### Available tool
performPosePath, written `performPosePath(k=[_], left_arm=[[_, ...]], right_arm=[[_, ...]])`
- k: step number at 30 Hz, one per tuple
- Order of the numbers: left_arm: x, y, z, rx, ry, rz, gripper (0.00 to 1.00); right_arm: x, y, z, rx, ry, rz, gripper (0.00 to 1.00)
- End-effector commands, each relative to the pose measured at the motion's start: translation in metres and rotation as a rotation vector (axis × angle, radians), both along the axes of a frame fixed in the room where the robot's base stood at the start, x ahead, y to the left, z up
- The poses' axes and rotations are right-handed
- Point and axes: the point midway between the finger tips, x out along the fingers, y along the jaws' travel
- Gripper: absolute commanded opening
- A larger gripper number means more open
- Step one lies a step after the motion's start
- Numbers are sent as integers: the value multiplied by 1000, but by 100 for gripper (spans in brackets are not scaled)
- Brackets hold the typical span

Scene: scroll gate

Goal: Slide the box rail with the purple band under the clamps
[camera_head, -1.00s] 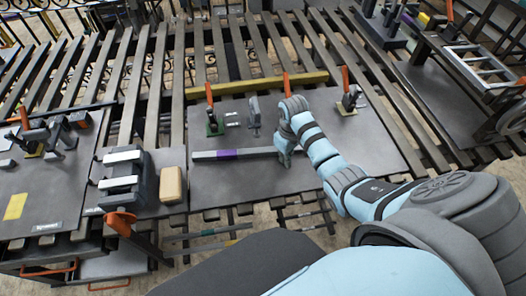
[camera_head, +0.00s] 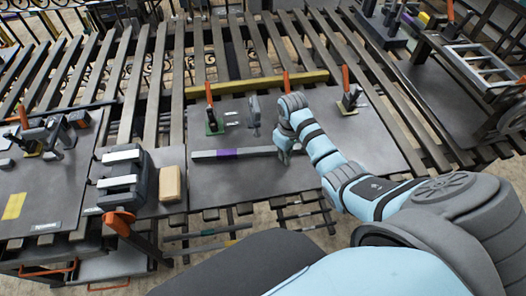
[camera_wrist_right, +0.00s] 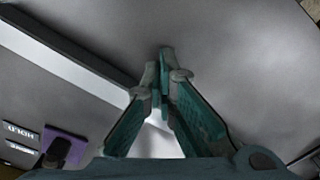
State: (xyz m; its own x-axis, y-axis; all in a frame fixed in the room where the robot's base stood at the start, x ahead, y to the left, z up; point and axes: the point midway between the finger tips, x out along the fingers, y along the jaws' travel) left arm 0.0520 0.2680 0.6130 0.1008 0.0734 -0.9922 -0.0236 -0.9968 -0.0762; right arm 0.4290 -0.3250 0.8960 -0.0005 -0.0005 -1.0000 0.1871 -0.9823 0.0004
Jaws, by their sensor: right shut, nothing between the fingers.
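The grey box rail (camera_head: 205,155) with the purple band (camera_head: 227,153) lies flat across the dark plate, running left to right. Orange-handled clamps stand behind it: one on a green base (camera_head: 213,118), one at the right (camera_head: 349,98), and one between them, mostly behind my arm. My right gripper (camera_head: 285,157) is low over the plate at the rail's right end. In the right wrist view, its teal-padded fingers (camera_wrist_right: 163,62) are shut and empty beside the end of a long pale and dark bar (camera_wrist_right: 65,60). Contact cannot be told. My left gripper is out of view.
A yellow bar (camera_head: 255,86) lies behind the clamps. A tan block (camera_head: 171,184) and a dark fixture (camera_head: 125,180) stand left of the plate. In the wrist view, a purple patch (camera_wrist_right: 70,147) sits near white labels. The plate's front is clear.

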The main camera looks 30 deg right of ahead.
Motion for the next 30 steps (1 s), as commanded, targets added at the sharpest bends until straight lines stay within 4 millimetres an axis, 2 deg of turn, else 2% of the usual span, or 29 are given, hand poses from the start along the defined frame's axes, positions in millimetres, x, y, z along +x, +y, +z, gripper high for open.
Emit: performPosePath(k=[30], left_arm=[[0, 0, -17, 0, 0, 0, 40]], right_arm=[[20, -7, -1, 0, -1, -1, 0]])
